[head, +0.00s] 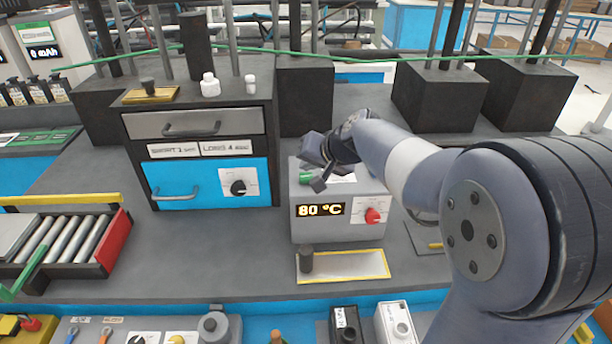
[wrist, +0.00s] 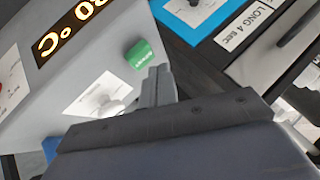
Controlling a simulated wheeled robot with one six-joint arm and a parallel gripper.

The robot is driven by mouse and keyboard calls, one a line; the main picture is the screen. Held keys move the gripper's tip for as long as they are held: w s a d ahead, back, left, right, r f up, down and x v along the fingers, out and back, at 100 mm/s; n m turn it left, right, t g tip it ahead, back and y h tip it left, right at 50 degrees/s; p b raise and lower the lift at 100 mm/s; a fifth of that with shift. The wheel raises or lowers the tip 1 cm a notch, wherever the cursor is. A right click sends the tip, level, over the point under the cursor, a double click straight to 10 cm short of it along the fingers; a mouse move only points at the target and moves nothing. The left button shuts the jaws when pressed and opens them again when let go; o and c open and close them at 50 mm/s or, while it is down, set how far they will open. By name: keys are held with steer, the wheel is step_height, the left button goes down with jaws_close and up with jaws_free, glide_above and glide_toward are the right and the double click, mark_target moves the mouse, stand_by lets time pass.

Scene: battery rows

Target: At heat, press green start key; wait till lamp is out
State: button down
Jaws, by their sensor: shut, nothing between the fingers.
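The grey heater box (head: 312,232) stands on the bench and its display (head: 320,210) reads 80 °C. The green key (head: 305,178) is on its top at the left; it also shows in the wrist view (wrist: 139,54). My gripper (head: 318,184) is shut and empty, its fingertips (wrist: 156,72) right beside the green key. I cannot tell whether they touch it. A pale round piece, perhaps the lamp (wrist: 108,104), sits on a white label and shows no glow. In the head view my gripper hides part of the box top.
A red knob (head: 373,216) is on the box front. A cabinet (head: 140,125) with a grey drawer, a blue drawer and a black dial (head: 238,188) stands at left. A yellow-edged plate (head: 345,265) with a dark peg lies in front. Dark blocks (head: 435,95) stand behind.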

steer(key=shift+f, duration=0.1)
stand_by(0.3)
steer(key=shift+f+b, duration=0.35)
steer(key=shift+b, duration=0.2)
steer(key=shift+f+b, duration=0.45)
stand_by(0.4)
steer(key=shift+r, duration=0.1)
steer(key=shift+r+p, duration=0.6)
steer(key=shift+r, duration=0.15)
steer(key=shift+r+p, duration=1.85)
steer(key=shift+r, duration=0.7)
